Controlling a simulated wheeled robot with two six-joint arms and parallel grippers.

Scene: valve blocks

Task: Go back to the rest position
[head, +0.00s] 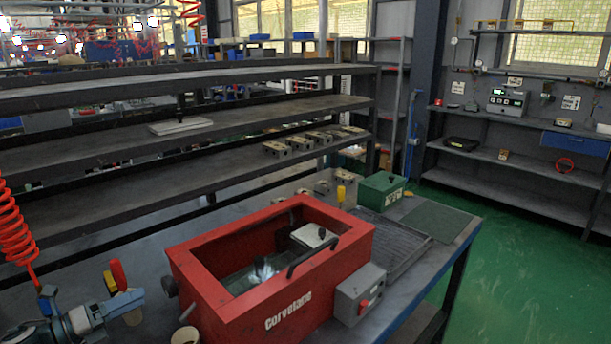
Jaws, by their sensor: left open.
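My left gripper (122,302) is in the lower left corner of the head view, over the near left part of the workbench. It is open, and I see nothing held in it. It is to the left of the red Corvelane box (205,300) and apart from it. Several small pale valve blocks with dark knobs (276,147) stand in a row on the shelf behind the bench. More small blocks (322,187) stand on the bench behind the red box. One pale block (313,236) shows inside the box. My right gripper is not in view.
The red box has a dark handle and a grey switch box (360,293). A green case (381,190), a dark ribbed tray (405,240) and a green mat (436,220) are to its right. A red coiled hose (14,235) hangs at the left. Open green floor (520,270) lies at the right.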

